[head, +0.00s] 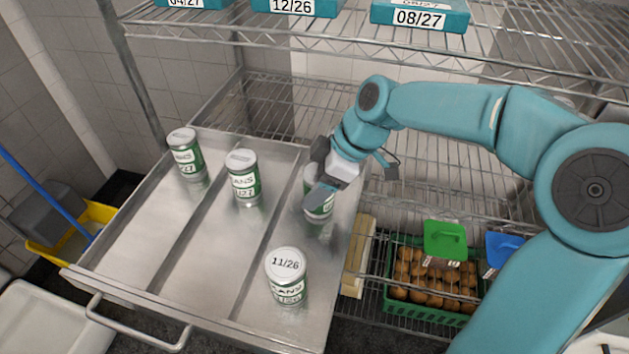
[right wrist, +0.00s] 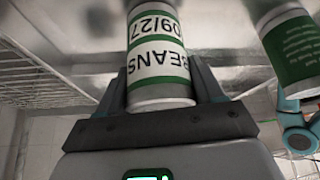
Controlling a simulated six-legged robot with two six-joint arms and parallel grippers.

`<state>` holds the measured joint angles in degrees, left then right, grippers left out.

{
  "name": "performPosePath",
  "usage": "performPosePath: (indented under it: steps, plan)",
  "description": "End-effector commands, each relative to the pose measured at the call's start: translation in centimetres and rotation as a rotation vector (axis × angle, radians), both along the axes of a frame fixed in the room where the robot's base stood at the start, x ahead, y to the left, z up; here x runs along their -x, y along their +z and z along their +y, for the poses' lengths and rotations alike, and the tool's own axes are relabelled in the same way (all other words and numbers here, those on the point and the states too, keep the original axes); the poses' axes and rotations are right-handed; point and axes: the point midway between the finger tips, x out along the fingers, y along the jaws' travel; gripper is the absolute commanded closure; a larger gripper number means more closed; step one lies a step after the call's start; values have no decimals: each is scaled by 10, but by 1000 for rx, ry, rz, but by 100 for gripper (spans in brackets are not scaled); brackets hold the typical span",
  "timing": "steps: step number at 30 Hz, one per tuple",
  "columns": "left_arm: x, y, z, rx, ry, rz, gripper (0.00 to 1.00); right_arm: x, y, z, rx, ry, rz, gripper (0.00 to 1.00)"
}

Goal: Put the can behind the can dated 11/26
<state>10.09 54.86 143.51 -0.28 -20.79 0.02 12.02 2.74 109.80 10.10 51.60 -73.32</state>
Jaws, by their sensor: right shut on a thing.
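The can dated 11/26 (head: 287,278) stands upright near the front of the right lane of the metal drawer (head: 160,250). My right gripper (head: 322,190) is shut around another can (head: 318,207), behind the 11/26 can in the same lane, with a clear gap between them. In the right wrist view this held can (right wrist: 155,55) reads BEANS 09/27, upside down, between the two fingers. I cannot tell whether its base touches the drawer floor. A second can (right wrist: 290,45) shows at the right there, its date not visible. My left gripper is not in view.
Two more bean cans stand in the drawer, one in the middle lane (head: 244,178) and one at the back left (head: 187,155). Wire shelving with dated teal bins (head: 420,15) hangs above. A green crate (head: 425,310) of brown round items sits at the right.

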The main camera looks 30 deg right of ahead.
Motion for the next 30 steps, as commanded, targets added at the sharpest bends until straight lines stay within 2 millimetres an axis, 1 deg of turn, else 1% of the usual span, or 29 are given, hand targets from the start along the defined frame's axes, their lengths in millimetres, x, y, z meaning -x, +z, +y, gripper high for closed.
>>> performPosePath:
  steps: [4,5,6,7,15,18,19,23,27,30]
  plan:
    - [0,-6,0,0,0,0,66,-2,-5,0,0,1,0,76]
    - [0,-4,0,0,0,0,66,-1,-4,0,1,1,1,24]
    - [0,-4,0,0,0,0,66,-1,-3,0,0,0,1,11]
    - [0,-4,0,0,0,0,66,-1,-3,0,0,0,1,8]
    - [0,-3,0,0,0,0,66,-1,-2,0,0,0,1,8]
    - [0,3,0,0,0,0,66,-1,4,-1,0,0,0,8]
    - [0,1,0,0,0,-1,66,0,6,-3,0,-1,-2,8]
    - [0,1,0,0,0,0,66,8,30,-14,2,-3,-5,8]
    - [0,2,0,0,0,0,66,18,60,-28,2,-2,-4,8]
    - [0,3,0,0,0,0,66,25,78,-36,2,-2,-3,8]
